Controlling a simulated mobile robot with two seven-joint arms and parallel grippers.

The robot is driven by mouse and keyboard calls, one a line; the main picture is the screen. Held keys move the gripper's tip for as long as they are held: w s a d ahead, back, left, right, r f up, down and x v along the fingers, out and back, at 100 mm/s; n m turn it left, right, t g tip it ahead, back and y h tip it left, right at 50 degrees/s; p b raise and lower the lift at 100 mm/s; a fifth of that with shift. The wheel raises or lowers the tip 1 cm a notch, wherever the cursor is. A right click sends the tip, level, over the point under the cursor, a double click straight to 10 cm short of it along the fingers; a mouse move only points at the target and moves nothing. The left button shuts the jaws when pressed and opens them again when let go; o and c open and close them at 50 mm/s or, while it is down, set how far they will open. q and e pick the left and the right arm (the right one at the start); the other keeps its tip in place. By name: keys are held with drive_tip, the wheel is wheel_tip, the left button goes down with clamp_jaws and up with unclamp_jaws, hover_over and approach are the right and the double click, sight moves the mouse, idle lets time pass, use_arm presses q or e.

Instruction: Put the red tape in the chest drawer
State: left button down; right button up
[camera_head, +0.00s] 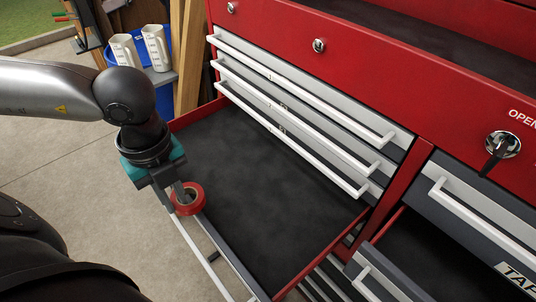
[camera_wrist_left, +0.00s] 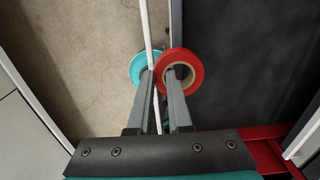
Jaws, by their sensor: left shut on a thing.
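The red tape (camera_head: 187,205) is a ring-shaped roll at the tip of my left gripper (camera_head: 180,192). It also shows in the left wrist view (camera_wrist_left: 194,67). My left gripper is shut on its wall, with one fingertip at the roll's hole. The chest drawer (camera_head: 265,170) is pulled out, with a dark, empty-looking floor. The red tape is over its front edge, beside the white handle (camera_head: 195,250). My right gripper is not in view.
Closed drawers (camera_head: 310,85) stand above the open drawer. Another open drawer (camera_head: 430,265) is at the right. White jugs (camera_head: 157,48) stand at the back left.

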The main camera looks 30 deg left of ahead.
use_arm(q)
drive_tip(key=w, duration=0.1)
drive_tip(key=p, duration=0.3)
hover_over(262, 177)
drive_tip(key=shift+s+a+f, duration=0.1)
drive_tip(key=shift+s+f, duration=0.1)
drive_tip(key=shift+f, duration=0.65)
wheel_tip(262, 177, down, 4)
drive_tip(key=shift+f+p, duration=0.2)
drive_tip(key=shift+p, duration=0.2)
drive_tip(key=shift+w+f, duration=0.15)
drive_tip(key=shift+f, duration=0.25)
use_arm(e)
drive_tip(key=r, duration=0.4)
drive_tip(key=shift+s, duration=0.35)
use_arm(q)
drive_tip(key=shift+f, duration=0.2)
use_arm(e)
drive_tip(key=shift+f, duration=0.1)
use_arm(q)
drive_tip(key=c, duration=0.8)
unclamp_jaws()
drive_tip(key=shift+c, duration=0.2)
